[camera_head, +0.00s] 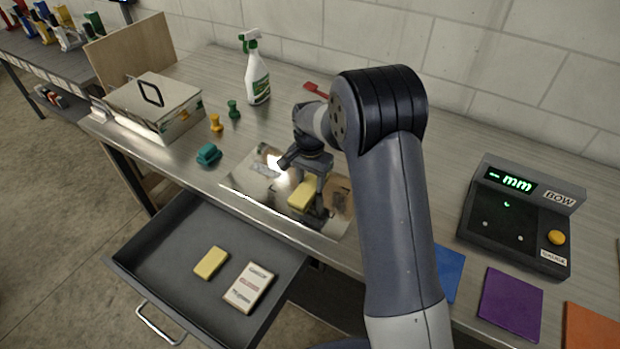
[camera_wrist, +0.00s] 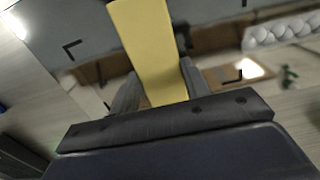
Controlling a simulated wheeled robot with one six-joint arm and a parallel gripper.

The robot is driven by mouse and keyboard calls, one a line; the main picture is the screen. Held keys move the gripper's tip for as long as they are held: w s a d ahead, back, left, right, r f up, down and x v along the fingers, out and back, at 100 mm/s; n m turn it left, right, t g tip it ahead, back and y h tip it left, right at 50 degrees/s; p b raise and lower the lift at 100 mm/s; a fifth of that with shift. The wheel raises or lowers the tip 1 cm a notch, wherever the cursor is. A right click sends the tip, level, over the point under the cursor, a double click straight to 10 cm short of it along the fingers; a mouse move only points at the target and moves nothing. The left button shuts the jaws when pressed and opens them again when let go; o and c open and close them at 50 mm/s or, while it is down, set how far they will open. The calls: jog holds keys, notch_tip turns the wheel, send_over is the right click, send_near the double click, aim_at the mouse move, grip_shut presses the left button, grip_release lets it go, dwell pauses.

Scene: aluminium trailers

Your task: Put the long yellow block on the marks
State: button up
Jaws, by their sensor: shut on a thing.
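My gripper (camera_head: 312,190) is shut on the long yellow block (camera_head: 302,195), over a shiny mirror-like plate (camera_head: 245,188) on the bench. In the wrist view the long yellow block (camera_wrist: 150,45) runs up from between the two fingers (camera_wrist: 158,92) and leaves the top edge. Dark corner marks show on the plate, one to the left of the block (camera_wrist: 72,47) and one to its right (camera_wrist: 236,76). The block lies between these marks in the picture. I cannot tell whether it touches the plate. The marks are not clear in the head view.
An open drawer (camera_head: 165,245) below the plate holds another yellow block (camera_head: 211,262) and a white labelled box (camera_head: 250,287). A teal object (camera_head: 208,155), small pegs (camera_head: 216,123), a metal case (camera_head: 155,105) and a spray bottle (camera_head: 257,80) stand left. A gauge box (camera_head: 515,225) stands right.

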aim_at(310, 184)
jog(key=o, duration=0.5)
jog(key=shift+f, duration=0.2)
jog(key=o, duration=0.5)
jog(key=shift+r, duration=0.1)
jog(key=shift+c, duration=0.2)
notch_tip(310, 184, up, 12)
jog(key=b, duration=0.1)
jog(key=shift+r, duration=0.15)
jog(key=shift+o, duration=0.5)
